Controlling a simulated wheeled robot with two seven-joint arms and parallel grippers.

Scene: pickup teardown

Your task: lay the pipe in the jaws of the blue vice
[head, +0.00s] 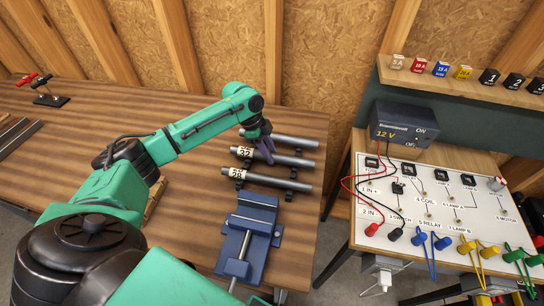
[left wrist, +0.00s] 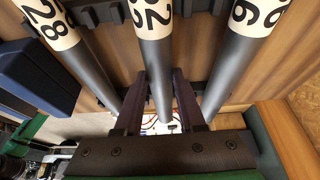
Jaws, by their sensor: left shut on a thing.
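Three grey pipes lie side by side across dark holders on the bench. The middle pipe (head: 297,161) has a label reading 32, and the near pipe (head: 275,179) has one reading 28. My left gripper (head: 265,152) reaches down over the middle pipe; in the left wrist view its fingers (left wrist: 160,92) are on both sides of this pipe (left wrist: 157,65), shut on it. The pipe still appears level with its neighbours. The blue vice (head: 250,232) stands on the bench just nearer than the pipes, and its jaws look empty. My right gripper does not show.
The far pipe (head: 287,140) and near pipe flank the gripper closely. A panel with cables and a 12 V supply (head: 404,124) stands on a separate table at right. A red-handled tool (head: 45,92) is at far left. The bench's left middle is mostly clear.

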